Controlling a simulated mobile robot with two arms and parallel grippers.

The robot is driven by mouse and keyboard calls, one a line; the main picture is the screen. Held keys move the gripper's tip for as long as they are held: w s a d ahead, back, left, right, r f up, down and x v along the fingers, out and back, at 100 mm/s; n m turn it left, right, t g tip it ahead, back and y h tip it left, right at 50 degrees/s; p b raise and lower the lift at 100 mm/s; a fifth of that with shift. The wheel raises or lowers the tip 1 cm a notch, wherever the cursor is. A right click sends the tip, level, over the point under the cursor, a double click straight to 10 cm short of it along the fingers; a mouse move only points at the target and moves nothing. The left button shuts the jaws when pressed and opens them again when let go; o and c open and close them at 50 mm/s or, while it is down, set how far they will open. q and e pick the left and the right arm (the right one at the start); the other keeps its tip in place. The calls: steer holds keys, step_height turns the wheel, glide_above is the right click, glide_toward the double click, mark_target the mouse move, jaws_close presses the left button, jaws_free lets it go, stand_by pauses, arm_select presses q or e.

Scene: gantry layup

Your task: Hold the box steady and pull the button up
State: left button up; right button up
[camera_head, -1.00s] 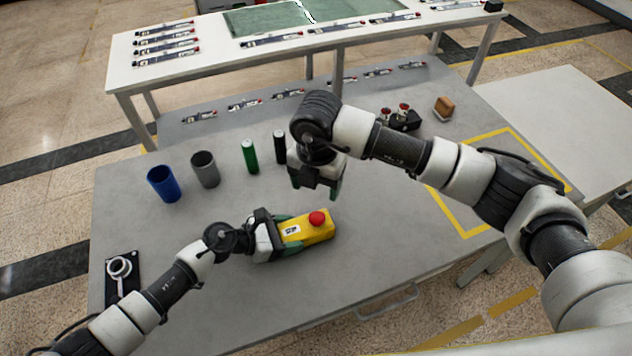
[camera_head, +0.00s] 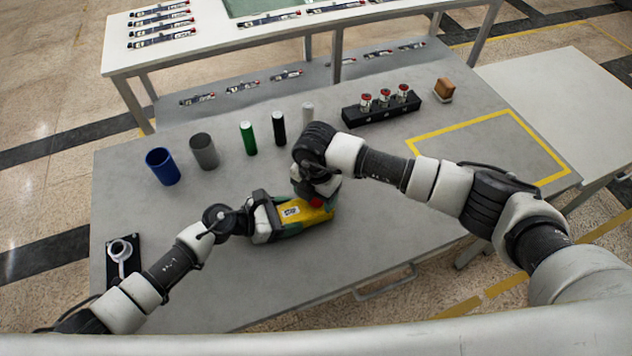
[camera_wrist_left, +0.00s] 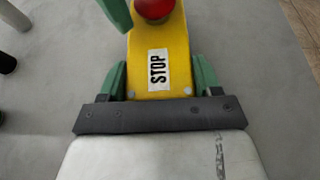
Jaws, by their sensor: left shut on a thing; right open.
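The yellow box (camera_head: 296,214) with a STOP label lies on the grey table; it also shows in the left wrist view (camera_wrist_left: 165,45). My left gripper (camera_head: 277,213) is shut on the box's near end, with a green finger on each side in the left wrist view (camera_wrist_left: 160,82). The red button (camera_wrist_left: 154,8) sits on the box's far end; in the head view the button (camera_head: 316,202) is partly hidden. My right gripper (camera_head: 322,197) is right over the button, open, its fingers mostly hidden by its wrist. One green right finger shows beside the button in the left wrist view.
A blue cup (camera_head: 162,166), a grey cup (camera_head: 204,151) and green (camera_head: 248,138), black (camera_head: 278,129) and grey (camera_head: 307,114) cylinders stand behind the box. A black rack (camera_head: 381,107) and a brown block (camera_head: 444,89) are at the back right. The yellow-outlined area (camera_head: 490,148) is empty.

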steer(key=shift+f, duration=0.45)
steer(key=c, duration=0.9)
steer(key=shift+r, duration=0.25)
steer(key=o, duration=0.9)
steer(key=shift+o, duration=0.2)
